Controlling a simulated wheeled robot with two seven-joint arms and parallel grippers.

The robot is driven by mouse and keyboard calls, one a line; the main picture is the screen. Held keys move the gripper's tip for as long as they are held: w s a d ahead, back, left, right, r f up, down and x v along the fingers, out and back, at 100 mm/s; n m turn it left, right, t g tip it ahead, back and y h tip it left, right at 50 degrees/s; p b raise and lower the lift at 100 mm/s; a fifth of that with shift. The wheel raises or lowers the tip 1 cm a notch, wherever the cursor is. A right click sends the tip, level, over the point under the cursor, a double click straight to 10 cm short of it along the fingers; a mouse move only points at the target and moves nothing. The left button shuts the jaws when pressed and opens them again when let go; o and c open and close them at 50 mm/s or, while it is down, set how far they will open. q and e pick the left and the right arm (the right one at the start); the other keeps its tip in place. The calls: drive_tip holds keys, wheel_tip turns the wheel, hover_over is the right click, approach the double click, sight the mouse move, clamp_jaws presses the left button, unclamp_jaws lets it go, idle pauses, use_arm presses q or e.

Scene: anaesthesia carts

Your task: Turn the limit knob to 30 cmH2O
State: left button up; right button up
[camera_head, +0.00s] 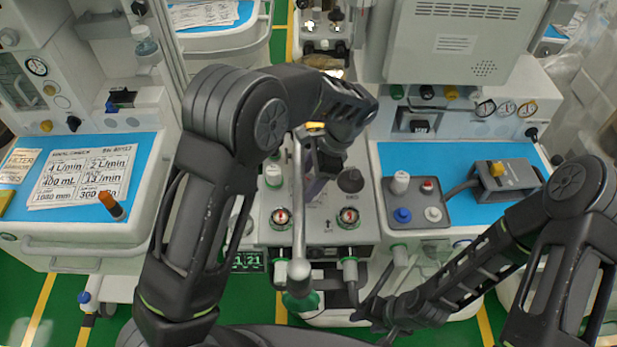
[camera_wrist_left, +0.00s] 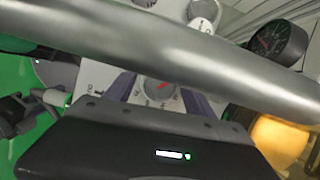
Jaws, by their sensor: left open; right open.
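My left gripper (camera_head: 317,188) points down over the grey machine block (camera_head: 328,238) at the centre of the head view, largely hidden by its own arm. In the left wrist view its two purple-grey fingers stand apart, open, with a round grey dial with a red mark (camera_wrist_left: 161,88) seen between them. I cannot tell whether they touch it, or whether it is the limit knob; no 30 cmH2O marking is readable. The block also carries two red-marked round dials, left (camera_head: 280,218) and right (camera_head: 348,217). My right gripper (camera_head: 380,318) is open and empty, low and right of the block.
A silver pole (camera_head: 299,200) rises in front of the block and crosses the left wrist view (camera_wrist_left: 180,52). A black-faced gauge (camera_wrist_left: 278,40) is close by there. A black knob (camera_head: 350,180) stands right of the left gripper. Blue-topped carts flank the block, the left one with papers (camera_head: 85,178).

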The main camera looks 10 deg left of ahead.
use_arm(q)
drive_tip(key=shift+c, duration=0.3)
drive_tip(key=c, duration=1.3)
drive_tip(key=m+t+b, duration=0.1)
drive_tip(key=m, duration=0.1)
drive_tip(key=shift+m, duration=0.4)
drive_tip(key=shift+m+t, duration=0.4)
drive_tip(key=shift+m, duration=0.6)
clamp_jaws()
drive_tip(key=o, duration=1.4)
unclamp_jaws()
drive_tip(key=shift+c, duration=0.2)
drive_tip(key=shift+d+r, duration=0.1)
drive_tip(key=shift+r, duration=0.05)
drive_tip(key=b+v, duration=0.1)
drive_tip(key=v, duration=0.6)
drive_tip(key=shift+r, duration=0.25)
drive_tip(key=shift+d, duration=0.1)
